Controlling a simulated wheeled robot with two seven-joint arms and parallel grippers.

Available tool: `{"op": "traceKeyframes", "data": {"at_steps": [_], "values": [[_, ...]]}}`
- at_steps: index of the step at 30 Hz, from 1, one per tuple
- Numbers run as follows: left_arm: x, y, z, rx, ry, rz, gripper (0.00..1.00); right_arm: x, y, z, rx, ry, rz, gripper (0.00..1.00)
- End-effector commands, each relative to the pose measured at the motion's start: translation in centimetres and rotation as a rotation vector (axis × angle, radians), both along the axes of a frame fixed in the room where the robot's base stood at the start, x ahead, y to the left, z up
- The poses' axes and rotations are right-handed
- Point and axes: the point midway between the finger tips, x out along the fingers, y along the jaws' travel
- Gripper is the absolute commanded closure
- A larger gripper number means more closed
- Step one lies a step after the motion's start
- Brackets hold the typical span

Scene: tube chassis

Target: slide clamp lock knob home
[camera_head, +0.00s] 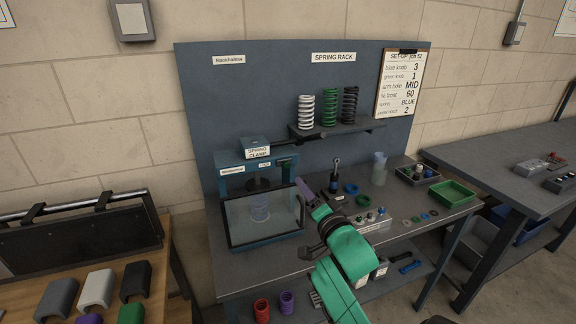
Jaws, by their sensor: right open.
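The spring clamp (227,159) is a blue press frame at the left of the bench, with a "SPRING CLAMP" sign on top. A clear guard (243,220) in a dark frame covers its front, and a pale coil spring (260,207) shows behind it. A small label (264,163) sits on the clamp's top beam. A dark green part (284,164) beside it may be the lock knob; it is too small to be sure. My right gripper (303,188) is open, just right of the clamp and below that part, apparently empty. My left gripper is out of view.
A shelf (341,130) above holds white, green and black springs. Right of my arm are small knobs, rings, a dark tray (418,181) and a green tray (453,200). My green right arm covers the bench's front middle. A side table with coloured covers stands at left.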

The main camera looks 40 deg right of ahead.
Motion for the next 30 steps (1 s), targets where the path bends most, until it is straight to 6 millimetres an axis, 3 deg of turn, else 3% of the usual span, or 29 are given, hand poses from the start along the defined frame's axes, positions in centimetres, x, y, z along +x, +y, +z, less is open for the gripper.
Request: {"op": "traceKeyframes", "data": {"at_steps": [13, 18, 25, 26, 30], "values": [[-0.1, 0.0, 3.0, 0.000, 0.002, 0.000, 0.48, 10.6, -3.7, 0.3, -0.002, 0.003, 0.000, 0.45], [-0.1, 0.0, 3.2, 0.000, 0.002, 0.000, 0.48, 12.3, -4.2, 0.1, -0.002, 0.004, 0.000, 0.45], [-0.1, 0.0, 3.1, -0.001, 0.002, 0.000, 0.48, 12.4, -4.3, -0.1, -0.001, 0.005, 0.001, 0.45], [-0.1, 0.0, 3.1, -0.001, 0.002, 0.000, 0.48, 12.4, -4.3, -0.1, -0.001, 0.006, 0.000, 0.49], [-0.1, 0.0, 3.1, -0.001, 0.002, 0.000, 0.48, 12.4, -4.3, 0.0, -0.002, 0.005, 0.001, 1.00]]}}
